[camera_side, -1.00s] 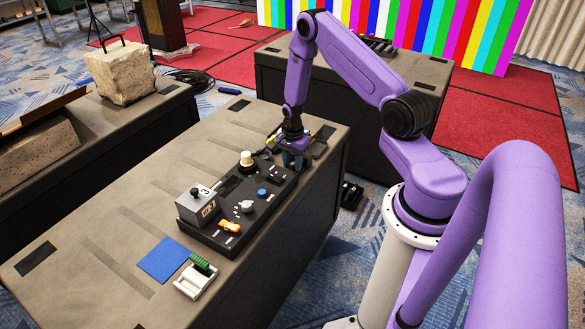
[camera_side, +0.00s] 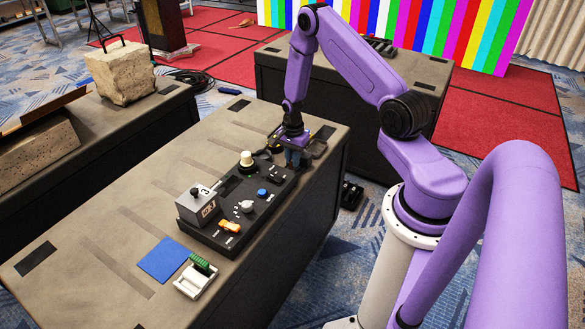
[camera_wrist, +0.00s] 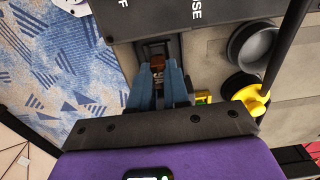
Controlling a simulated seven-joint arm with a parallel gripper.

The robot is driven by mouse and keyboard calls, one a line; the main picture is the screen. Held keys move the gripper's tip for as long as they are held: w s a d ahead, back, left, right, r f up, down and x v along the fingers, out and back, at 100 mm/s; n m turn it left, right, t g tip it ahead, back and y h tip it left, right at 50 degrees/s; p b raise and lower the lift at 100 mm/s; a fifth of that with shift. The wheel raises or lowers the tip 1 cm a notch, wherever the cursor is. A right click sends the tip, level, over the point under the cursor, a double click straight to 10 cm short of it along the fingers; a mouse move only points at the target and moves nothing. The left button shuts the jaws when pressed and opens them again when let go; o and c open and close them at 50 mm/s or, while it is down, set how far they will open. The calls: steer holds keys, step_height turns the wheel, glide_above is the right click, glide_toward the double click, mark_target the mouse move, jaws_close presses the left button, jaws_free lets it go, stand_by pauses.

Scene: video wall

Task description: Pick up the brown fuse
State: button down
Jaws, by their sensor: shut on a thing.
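The brown fuse (camera_wrist: 158,66) shows in the wrist view between the tips of my two blue-grey fingers. My gripper (camera_wrist: 159,80) is shut on it. A dark slot-like holder surrounds the fuse at the edge of the black panel. I cannot tell whether the fuse is clear of this holder. In the side view my gripper (camera_side: 297,159) is low at the far right end of the black control panel (camera_side: 212,245), and the fuse is hidden there.
The panel carries a grey box (camera_side: 196,207), a cream knob (camera_side: 246,160), a blue button (camera_side: 262,193) and an orange switch (camera_side: 229,226). A blue square (camera_side: 163,260) and a white holder with a green part (camera_side: 195,281) lie nearby. The table's left side is mostly clear.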

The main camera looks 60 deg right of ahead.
steer(key=shift+r, duration=2.05)
